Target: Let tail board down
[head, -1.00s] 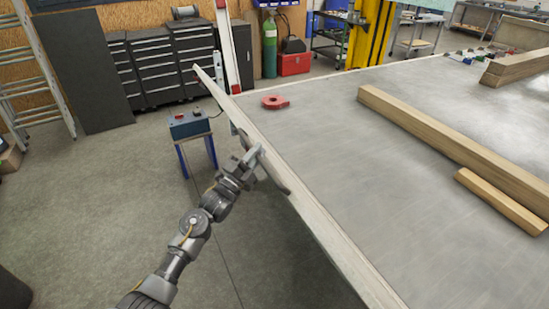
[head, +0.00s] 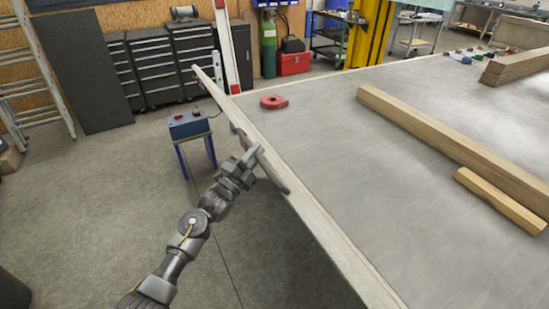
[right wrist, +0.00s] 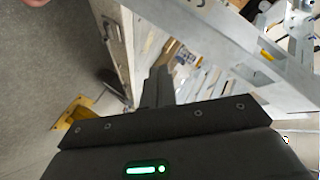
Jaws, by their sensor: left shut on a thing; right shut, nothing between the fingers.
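The tail board (head: 322,225) is a long pale board running along the near left edge of the flat grey trailer bed (head: 330,140). Its far end sticks out as a pointed tip at the upper left. My left gripper (head: 251,157) is shut on the board's upper edge, about midway along the visible length. The fingertips partly hide the board there, and a dark curved part shows just beside them. My right gripper (right wrist: 160,86) shows only in the right wrist view, shut and empty, close to pale metal bars. The board's lower side and hinges are hidden.
Timber beams (head: 455,145) and a red ring-shaped item (head: 274,102) lie on the bed. A blue box on a small stand (head: 188,124) is beyond my left arm. Drawer cabinets (head: 155,65) line the back. The grey floor left of the board is mostly clear.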

